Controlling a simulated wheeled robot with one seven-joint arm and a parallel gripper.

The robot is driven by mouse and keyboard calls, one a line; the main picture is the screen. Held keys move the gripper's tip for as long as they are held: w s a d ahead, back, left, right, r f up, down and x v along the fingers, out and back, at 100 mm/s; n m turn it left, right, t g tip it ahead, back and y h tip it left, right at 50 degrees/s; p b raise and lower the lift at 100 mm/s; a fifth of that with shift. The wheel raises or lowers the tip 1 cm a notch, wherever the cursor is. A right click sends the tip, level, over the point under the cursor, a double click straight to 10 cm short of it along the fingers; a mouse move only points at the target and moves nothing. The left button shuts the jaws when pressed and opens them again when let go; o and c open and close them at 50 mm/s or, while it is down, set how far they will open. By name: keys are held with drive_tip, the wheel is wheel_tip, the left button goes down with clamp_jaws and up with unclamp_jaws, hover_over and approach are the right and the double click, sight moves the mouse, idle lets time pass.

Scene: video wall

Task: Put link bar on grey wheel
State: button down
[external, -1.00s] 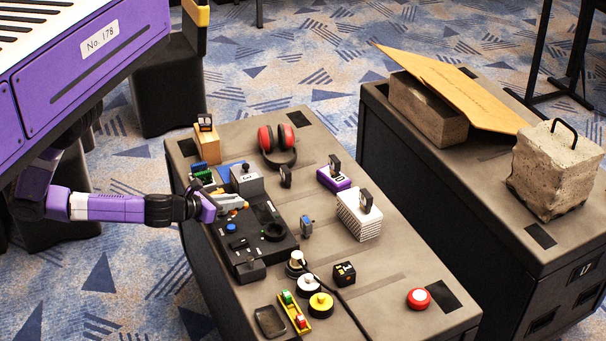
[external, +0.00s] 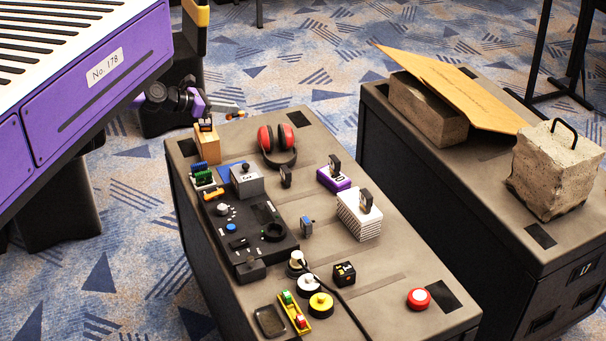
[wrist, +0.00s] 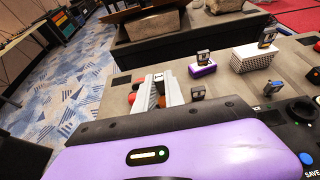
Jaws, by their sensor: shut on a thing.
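My gripper (external: 238,112) hangs in the air beyond the far left corner of the near case, behind the wooden block. In the wrist view its long grey fingers (wrist: 171,90) point away and are shut on a slim piece, taken as the link bar; its outline is mostly hidden between them. A pale grey wheel-like disc (external: 308,285) lies near the front of the case, beside a yellow one (external: 321,304). A small pale knob (external: 222,210) sits on the black control panel (external: 250,252). I cannot tell which is the grey wheel.
The wooden block (external: 206,144) stands at the far left corner, with red-and-black ear defenders (external: 268,139) to its right. A grey box (external: 247,181), a purple block (external: 334,180) and a white striped block (external: 359,218) stand up.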

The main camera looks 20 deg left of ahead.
wheel_tip(320, 180, down, 20)
drive_tip(key=shift+w+r+b, duration=0.1)
drive_tip(key=shift+r+b, duration=0.05)
drive_tip(key=shift+b, duration=1.05)
drive_tip(key=c, duration=1.4)
unclamp_jaws()
drive_tip(key=shift+c, duration=0.2)
drive_tip(key=v, duration=1.2)
drive_tip(key=shift+d+r, duration=0.1)
